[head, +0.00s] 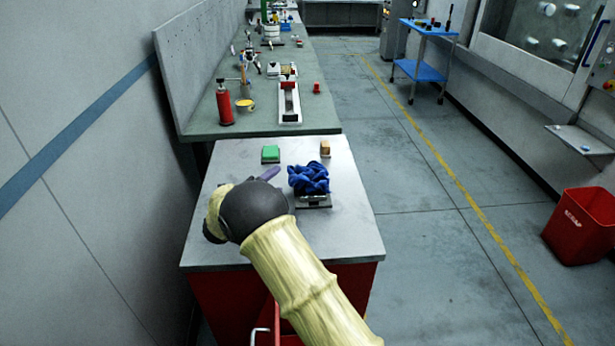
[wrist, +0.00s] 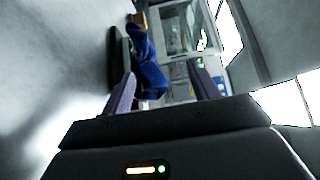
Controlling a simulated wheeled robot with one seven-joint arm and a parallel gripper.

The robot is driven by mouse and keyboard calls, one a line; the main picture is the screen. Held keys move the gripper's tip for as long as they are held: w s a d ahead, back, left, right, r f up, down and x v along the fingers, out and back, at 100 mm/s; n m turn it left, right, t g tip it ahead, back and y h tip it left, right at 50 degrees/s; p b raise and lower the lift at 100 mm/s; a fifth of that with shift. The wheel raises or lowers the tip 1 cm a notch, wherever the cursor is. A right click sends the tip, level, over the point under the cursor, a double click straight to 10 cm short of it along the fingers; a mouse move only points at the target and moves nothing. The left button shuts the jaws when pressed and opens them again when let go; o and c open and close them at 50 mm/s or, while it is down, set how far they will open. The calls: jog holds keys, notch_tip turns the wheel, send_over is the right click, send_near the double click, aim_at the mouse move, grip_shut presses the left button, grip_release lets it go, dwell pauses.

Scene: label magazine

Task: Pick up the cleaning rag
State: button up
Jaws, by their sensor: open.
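The cleaning rag, a crumpled blue cloth (head: 308,177), lies on a small dark stand (head: 314,202) on the right half of the near grey tabletop. In the wrist view, the blue rag (wrist: 150,75) shows between my two purple fingers, and seems to be beyond their tips. My gripper (wrist: 164,80) is open, with nothing held. In the head view, my arm's dark wrist hides most of my gripper (head: 268,173). One purple finger shows just left of the rag, apart from it.
A green block (head: 270,154) and a small brown block (head: 325,148) stand behind the rag on the grey tabletop (head: 350,230). A green bench (head: 320,120) beyond carries a red bottle (head: 224,103) and several tools. A wall runs along the left.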

aim_at(289, 179)
jog(key=f, duration=0.3)
jog(key=shift+w+f, duration=0.1)
jog(key=shift+w, duration=0.25)
jog(key=shift+w+d, duration=0.25)
jog(key=shift+w, duration=0.1)
jog(key=shift+a, duration=0.3)
jog(key=shift+w+d+p, duration=0.1)
jog(key=shift+d+p, duration=0.1)
jog(key=shift+p, duration=0.2)
jog(key=x, duration=0.2)
jog(key=p+x, duration=0.1)
jog(key=x, duration=0.2)
jog(key=shift+s+d, duration=0.25)
jog(key=shift+w+d, duration=0.25)
jog(key=shift+w, duration=0.2)
jog(key=shift+a, duration=0.1)
jog(key=shift+w, duration=0.15)
